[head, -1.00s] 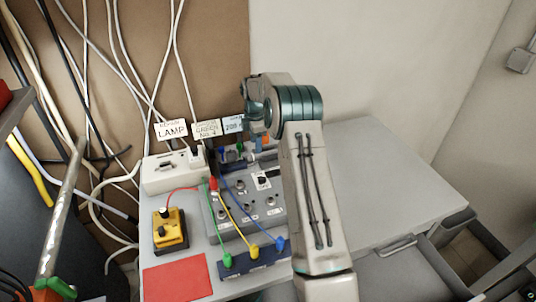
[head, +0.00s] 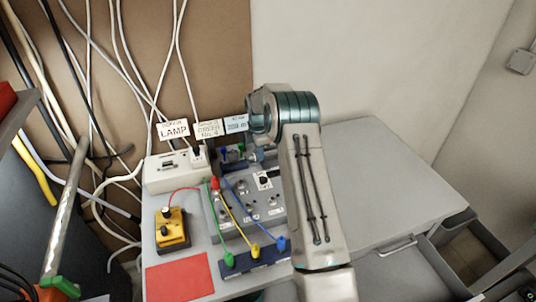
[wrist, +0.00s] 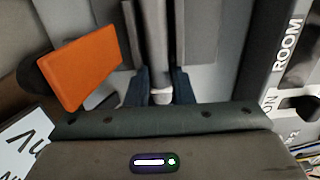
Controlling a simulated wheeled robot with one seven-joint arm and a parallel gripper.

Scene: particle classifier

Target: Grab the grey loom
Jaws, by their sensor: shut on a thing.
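My gripper (wrist: 161,88) shows in the wrist view, with its two dark blue fingers closed on a slim grey piece, which I take to be the grey loom (wrist: 158,42). The piece runs straight up the picture from between the fingers, and a pale round part sits at the fingertips. Its far end is out of sight. In the head view my arm bends down over the back of the grey control box (head: 222,222), and my own arm hides most of the grip.
An orange block (wrist: 83,66) is close left of my fingers. White label cards (head: 173,130) stand behind the box. A yellow switch unit (head: 172,230), a red sheet (head: 180,276) and a blue socket strip (head: 255,259) lie near. The desk right of my arm (head: 385,180) is clear.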

